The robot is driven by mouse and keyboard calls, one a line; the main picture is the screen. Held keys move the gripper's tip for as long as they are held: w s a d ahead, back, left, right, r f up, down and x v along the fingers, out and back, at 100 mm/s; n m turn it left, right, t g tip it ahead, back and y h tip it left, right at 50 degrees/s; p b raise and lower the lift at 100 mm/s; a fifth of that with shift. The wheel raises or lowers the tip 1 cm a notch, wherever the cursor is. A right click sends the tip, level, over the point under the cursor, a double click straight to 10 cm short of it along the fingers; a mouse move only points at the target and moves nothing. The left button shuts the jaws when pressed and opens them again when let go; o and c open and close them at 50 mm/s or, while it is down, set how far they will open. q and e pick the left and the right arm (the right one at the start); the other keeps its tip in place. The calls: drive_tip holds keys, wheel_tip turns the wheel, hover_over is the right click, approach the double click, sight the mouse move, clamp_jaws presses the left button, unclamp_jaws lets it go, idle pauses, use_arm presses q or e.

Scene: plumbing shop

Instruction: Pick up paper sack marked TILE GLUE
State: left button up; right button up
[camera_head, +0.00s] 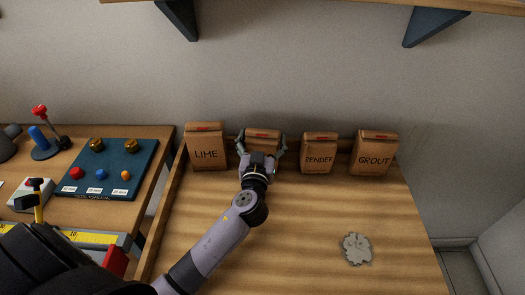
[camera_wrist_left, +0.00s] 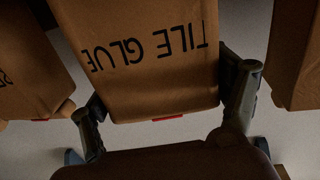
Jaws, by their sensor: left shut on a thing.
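The brown paper sack marked TILE GLUE (camera_wrist_left: 150,50) fills the middle of the left wrist view, its lettering upside down there. In the head view the same sack (camera_head: 263,134) stands in the row at the back of the wooden table, its front mostly hidden by my left gripper. My left gripper (camera_head: 262,148) has one finger on each side of the sack and is shut on it. Its fingers also show at the sack's sides in the left wrist view (camera_wrist_left: 167,100). I cannot tell whether the sack is off the table. My right gripper is not in view.
The LIME sack (camera_head: 206,147) stands to the left, the RENDER sack (camera_head: 319,153) and GROUT sack (camera_head: 374,153) to the right. A pale flat patch (camera_head: 357,248) lies on the wooden table (camera_head: 300,225). A blue board (camera_head: 112,170) with knobs is on the left bench.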

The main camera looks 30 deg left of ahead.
use_arm(q)
drive_tip(key=c, duration=0.4)
drive_tip(key=shift+w+r, duration=0.1)
drive_tip(key=shift+r, duration=0.05)
drive_tip(key=shift+c, duration=0.3)
drive_tip(key=shift+r, duration=0.1)
